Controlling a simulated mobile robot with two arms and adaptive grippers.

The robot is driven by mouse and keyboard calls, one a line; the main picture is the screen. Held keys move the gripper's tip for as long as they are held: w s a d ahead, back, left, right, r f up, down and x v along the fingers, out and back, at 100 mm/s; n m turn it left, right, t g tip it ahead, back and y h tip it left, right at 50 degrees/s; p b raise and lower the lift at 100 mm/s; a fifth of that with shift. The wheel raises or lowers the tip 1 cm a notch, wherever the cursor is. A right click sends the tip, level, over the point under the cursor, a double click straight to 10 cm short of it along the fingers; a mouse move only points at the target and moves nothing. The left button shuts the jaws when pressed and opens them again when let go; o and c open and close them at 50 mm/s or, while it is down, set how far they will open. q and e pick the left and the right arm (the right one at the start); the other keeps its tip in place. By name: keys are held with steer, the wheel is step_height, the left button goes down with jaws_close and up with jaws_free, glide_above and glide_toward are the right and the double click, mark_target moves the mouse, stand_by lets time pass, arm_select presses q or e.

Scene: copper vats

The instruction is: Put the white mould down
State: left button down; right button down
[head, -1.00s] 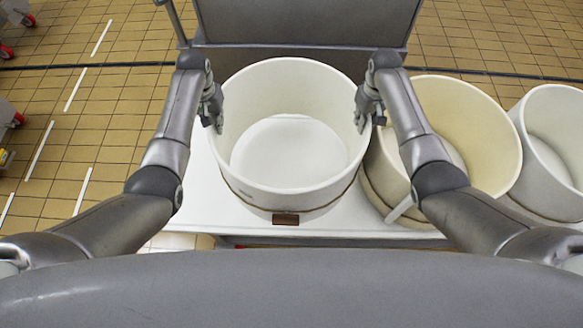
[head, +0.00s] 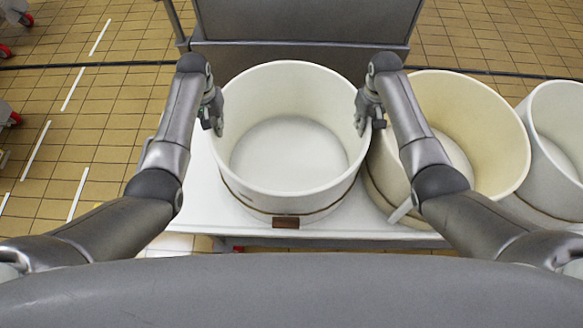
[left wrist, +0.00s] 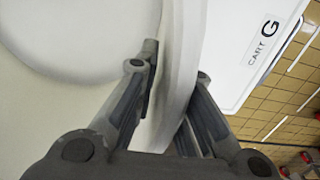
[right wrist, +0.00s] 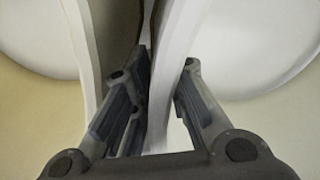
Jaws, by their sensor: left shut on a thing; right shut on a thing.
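The white mould (head: 290,188) is a wide, round, open-topped tub over the white cart top in the head view. A brown plate (head: 286,221) is on its front. My left gripper (head: 212,112) is shut on its left wall; the left wrist view shows the wall (left wrist: 186,60) between the fingers (left wrist: 176,62). My right gripper (head: 368,112) is shut on its right wall; the right wrist view shows this wall (right wrist: 170,60) between the fingers (right wrist: 166,66). The mould looks level. I cannot tell whether its base touches the cart.
A cream mould (head: 470,110) leans close on the right, its wall (right wrist: 85,60) next to my right fingers. Another pale mould (head: 562,125) stands farther right. The cart top (head: 190,205) has bare room at left and a "CART G" label (left wrist: 264,42). A grey panel (head: 305,65) stands behind.

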arm_select(q)
steer(key=shift+w+a+f+b, duration=0.2)
steer(key=shift+a+f+b, duration=0.05)
steer(key=shift+f+b, duration=0.3)
arm_select(e)
steer(key=shift+s+d+f, duration=0.1)
steer(key=shift+d+f, duration=0.1)
steer(key=shift+f, duration=0.5)
arm_select(q)
steer(key=c, duration=1.5)
jaws_free()
steer(key=shift+s+r, duration=0.1)
steer(key=shift+s, duration=0.05)
steer(key=shift+c, duration=0.2)
arm_select(e)
steer(key=c, duration=1.5)
jaws_free()
steer(key=shift+r, duration=0.1)
arm_select(q)
steer(key=shift+s+d, duration=0.1)
arm_select(e)
steer(key=shift+o, duration=0.2)
steer(key=shift+a+r, duration=0.1)
steer(key=shift+a, duration=0.05)
arm_select(q)
steer(key=shift+d, duration=0.1)
